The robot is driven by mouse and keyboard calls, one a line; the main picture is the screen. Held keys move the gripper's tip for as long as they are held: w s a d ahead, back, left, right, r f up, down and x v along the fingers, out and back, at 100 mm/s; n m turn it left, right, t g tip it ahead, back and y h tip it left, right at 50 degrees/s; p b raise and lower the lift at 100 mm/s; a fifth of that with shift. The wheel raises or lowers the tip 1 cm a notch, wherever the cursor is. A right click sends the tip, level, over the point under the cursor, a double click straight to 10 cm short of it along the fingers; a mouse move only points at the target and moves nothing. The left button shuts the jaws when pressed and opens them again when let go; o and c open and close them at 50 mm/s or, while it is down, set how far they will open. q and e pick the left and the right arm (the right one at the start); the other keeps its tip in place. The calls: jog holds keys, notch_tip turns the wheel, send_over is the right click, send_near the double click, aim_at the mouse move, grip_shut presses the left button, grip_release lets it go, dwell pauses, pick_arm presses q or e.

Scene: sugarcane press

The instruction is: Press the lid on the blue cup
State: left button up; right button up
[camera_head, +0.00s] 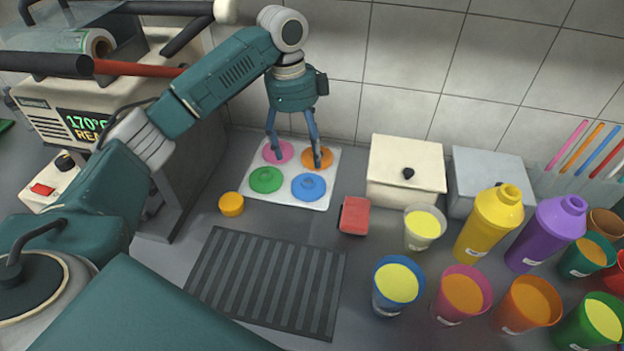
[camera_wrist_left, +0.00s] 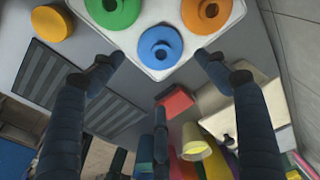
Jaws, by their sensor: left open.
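The blue cup (camera_head: 379,299), filled with yellow, stands uncovered on the counter right of centre in the head view. The blue lid (camera_head: 308,187) lies at the front right of a white tray (camera_head: 247,198), with a knob on top. It also shows in the left wrist view (camera_wrist_left: 160,47), between the fingertips in the picture. My left gripper (camera_head: 297,160) is open and empty, pointing down over the tray. In the head view its fingertips appear near the pink lid (camera_head: 271,154) and the orange lid (camera_head: 310,158). My right gripper is out of view.
A green lid (camera_head: 266,180) lies beside the blue one. A yellow lid (camera_head: 231,204), ribbed dark mat (camera_head: 265,285) and red block (camera_head: 354,216) lie on the counter. Several cups, a yellow bottle (camera_head: 489,226) and purple bottle (camera_head: 545,235) crowd the right. White boxes (camera_head: 405,170) stand behind.

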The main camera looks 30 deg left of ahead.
pick_arm(q)
send_over(308, 179)
jog(key=s, duration=0.1)
jog(key=shift+s+f, duration=0.1)
jog(key=shift+f, duration=2.7)
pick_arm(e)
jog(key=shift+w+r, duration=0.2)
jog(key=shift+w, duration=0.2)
pick_arm(q)
jog(key=shift+f, duration=0.1)
jog(key=f+p, duration=0.1)
jog(key=f, duration=0.4)
jog(key=shift+d, duration=0.2)
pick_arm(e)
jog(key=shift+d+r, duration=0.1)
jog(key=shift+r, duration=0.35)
pick_arm(q)
jog(key=c, duration=0.3)
jog(key=shift+c, duration=0.2)
